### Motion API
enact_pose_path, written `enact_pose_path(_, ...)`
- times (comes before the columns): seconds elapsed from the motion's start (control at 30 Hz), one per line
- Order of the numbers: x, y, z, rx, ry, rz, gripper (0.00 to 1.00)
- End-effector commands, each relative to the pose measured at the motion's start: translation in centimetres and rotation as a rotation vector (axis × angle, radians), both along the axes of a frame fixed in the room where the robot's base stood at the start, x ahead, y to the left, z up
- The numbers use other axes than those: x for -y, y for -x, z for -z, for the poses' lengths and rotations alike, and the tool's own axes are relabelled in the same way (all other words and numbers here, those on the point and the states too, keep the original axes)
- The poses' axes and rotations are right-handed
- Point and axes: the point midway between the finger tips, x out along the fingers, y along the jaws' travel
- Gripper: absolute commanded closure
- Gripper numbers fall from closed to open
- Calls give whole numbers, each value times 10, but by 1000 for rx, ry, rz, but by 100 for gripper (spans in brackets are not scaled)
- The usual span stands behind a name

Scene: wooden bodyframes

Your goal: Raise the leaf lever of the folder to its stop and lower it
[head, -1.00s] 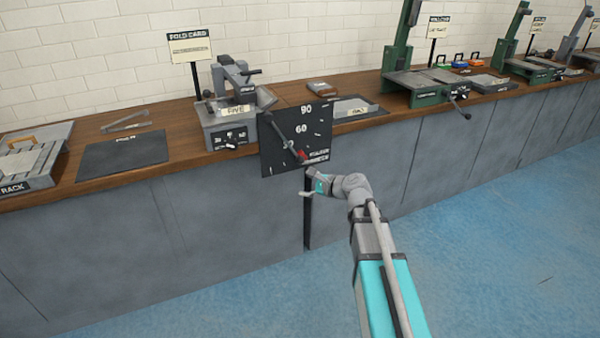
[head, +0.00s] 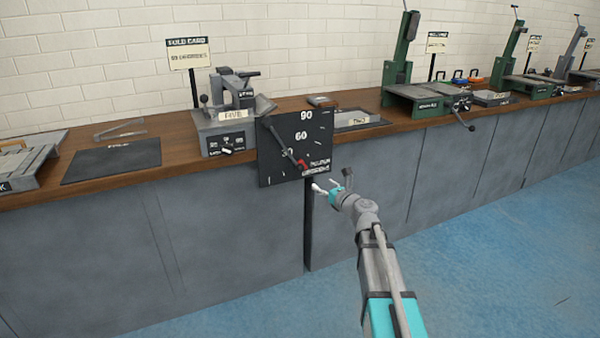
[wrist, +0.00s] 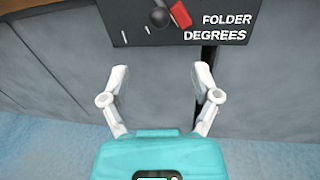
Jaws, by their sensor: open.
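The folder (head: 226,137) is a grey machine on the bench, with a black degree plate (head: 318,132) at its right side. Its leaf lever (head: 284,142) is a dark bar slanting down to the right across the plate, with its lower end near the low marks. A red piece (head: 303,165) shows at that end; in the wrist view the red piece (wrist: 181,14) sits beside a dark round knob (wrist: 160,17). My gripper (head: 333,181) is below and right of the lever end, apart from it. In the wrist view my gripper (wrist: 160,76) is open and empty, with the knob beyond its fingertips.
The wooden bench top (head: 180,118) runs along the wall above grey cabinet fronts (head: 220,225). A dark mat (head: 112,160) lies left of the folder, and a grey tray (head: 358,117) lies right. Green machines (head: 425,90) stand farther right. The blue floor in front is clear.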

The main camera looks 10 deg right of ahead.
Motion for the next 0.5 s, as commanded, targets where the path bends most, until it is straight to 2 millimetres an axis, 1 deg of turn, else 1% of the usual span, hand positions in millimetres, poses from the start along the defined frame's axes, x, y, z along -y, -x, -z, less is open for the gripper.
enact_pose_path(0.27, -1, -2, 0, 1, 3, -1, 20)
enact_pose_path(0.37, -3, -5, 0, 1, 3, -1, 20)
enact_pose_path(0.5, -7, -16, 0, 1, 4, -2, 20)
